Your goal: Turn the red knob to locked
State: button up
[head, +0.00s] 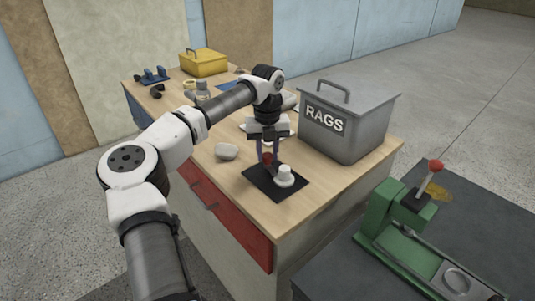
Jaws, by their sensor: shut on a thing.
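The red knob (267,158) shows as a small red patch at the far part of a black plate (262,184) on the wooden bench top. My gripper (268,160) points straight down over it, one finger on each side, and is shut on the red knob. The fingers partly cover the knob, so its pointer and any locked marking cannot be made out. A white round knob or cap (284,174) stands on the same plate, close to the right of my fingers.
A grey RAGS bin (365,120) stands close to the right of my gripper. A pale lump (227,152) lies to the left. A yellow box (204,62) sits at the back. A green press (395,220) with a red-balled lever stands on the dark table at right.

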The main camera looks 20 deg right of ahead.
aim_at(267, 154)
jog(key=shift+n+b, duration=0.4)
jog(key=shift+n, duration=1.2)
jog(key=o, duration=1)
jog(key=shift+r, duration=0.1)
notch_tip(267, 154, up, 14)
jog(key=shift+f+b, duration=0.15)
jog(key=shift+b, duration=0.65)
